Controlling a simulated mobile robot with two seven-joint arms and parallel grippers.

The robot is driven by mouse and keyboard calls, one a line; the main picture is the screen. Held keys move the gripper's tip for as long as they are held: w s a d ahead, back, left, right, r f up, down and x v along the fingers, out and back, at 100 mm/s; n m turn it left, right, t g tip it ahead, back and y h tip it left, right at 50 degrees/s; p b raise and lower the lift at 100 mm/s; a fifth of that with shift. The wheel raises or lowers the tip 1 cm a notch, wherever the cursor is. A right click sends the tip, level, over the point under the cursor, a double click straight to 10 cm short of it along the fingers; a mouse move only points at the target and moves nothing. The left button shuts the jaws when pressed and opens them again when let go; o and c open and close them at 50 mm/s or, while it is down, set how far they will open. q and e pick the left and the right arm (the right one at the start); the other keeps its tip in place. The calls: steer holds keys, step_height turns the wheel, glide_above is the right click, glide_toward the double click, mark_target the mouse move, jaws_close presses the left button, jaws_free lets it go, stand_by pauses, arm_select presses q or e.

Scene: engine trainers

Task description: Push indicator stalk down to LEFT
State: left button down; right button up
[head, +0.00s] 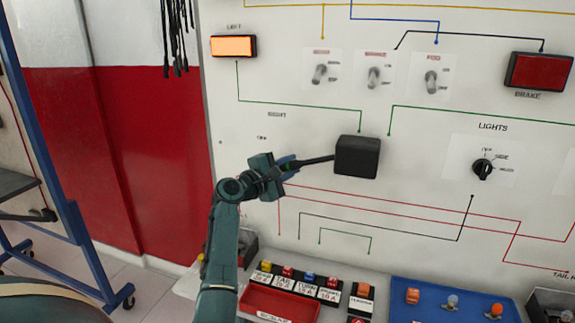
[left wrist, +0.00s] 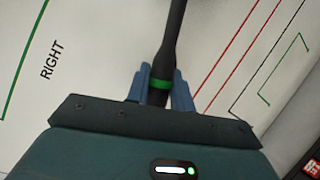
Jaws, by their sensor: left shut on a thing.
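The black indicator stalk (head: 318,159) sticks out to the left from a black box (head: 357,157) on the white panel, tilted slightly down toward its free end. My left gripper (head: 287,167) is shut on the stalk near its free end. In the left wrist view the stalk (left wrist: 173,35) runs up from between the blue fingers of my left gripper (left wrist: 160,90), with a green band just at the fingers. The labels RIGHT (head: 277,115) and OFF (head: 262,138) show above the gripper. The LEFT lamp (head: 234,46) glows orange. My right gripper is not in view.
Toggle switches (head: 374,77), a dark red BRAKE lamp (head: 539,72) and a LIGHTS knob (head: 482,169) are on the panel. Below stand a red tray (head: 279,304), a row of labelled fuses (head: 307,285) and a blue tray (head: 400,312). A blue frame (head: 45,170) stands at the left.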

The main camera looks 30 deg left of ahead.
arm_select(q)
steer(key=c, duration=1.2)
jaws_free()
steer(key=shift+f, duration=0.1)
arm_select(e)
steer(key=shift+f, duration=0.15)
arm_select(q)
steer(key=s+a+b, duration=0.1)
steer(key=s+a, duration=0.1)
steer(key=s, duration=1.1)
steer(key=shift+a, duration=0.15)
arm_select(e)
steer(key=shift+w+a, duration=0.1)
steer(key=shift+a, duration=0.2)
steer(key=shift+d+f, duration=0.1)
